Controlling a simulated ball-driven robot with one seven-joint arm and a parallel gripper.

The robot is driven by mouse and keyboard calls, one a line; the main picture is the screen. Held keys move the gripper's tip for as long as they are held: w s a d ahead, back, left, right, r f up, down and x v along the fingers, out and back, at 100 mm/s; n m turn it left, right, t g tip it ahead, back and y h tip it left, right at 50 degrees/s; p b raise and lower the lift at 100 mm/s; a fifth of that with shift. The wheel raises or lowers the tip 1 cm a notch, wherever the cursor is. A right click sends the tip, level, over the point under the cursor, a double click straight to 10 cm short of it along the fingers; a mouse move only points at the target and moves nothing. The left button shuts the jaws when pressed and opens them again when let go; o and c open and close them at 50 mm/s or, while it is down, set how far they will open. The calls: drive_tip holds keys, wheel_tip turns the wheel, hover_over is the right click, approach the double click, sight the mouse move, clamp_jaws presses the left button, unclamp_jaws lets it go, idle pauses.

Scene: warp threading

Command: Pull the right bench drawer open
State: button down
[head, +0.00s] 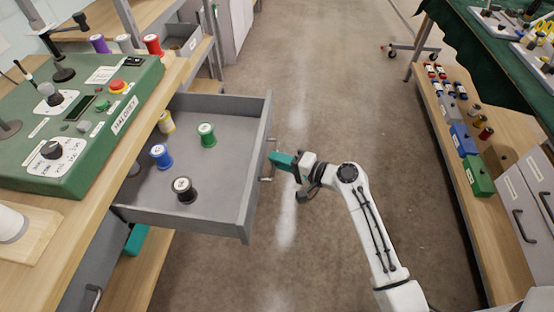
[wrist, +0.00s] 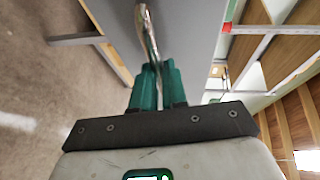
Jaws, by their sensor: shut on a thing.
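The grey bench drawer (head: 262,150) stands well out from under the wooden bench top on the left in the head view, its inside exposed. Its metal bar handle (head: 267,178) is on the front panel. My gripper (head: 272,158) is at that front panel with its teal fingers shut on the handle. In the wrist view the handle (wrist: 149,35) runs down between the two teal fingers (wrist: 159,88), beside the grey drawer front. The exact contact at the fingertips is partly hidden in the head view.
Inside the drawer stand a green spool (head: 206,134), a blue spool (head: 161,155), a black spool (head: 184,190) and a yellow spool (head: 166,122). A green control box (head: 85,125) sits on the bench. The aisle floor (head: 330,90) is clear; shelving (head: 480,215) stands right.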

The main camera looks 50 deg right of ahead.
drive_tip(key=shift+f, duration=0.1)
drive_tip(key=c, duration=1.2)
unclamp_jaws()
drive_tip(key=shift+s, duration=0.1)
drive_tip(key=v, duration=1)
drive_tip(key=shift+s+d, duration=0.15)
drive_tip(key=shift+s, duration=0.15)
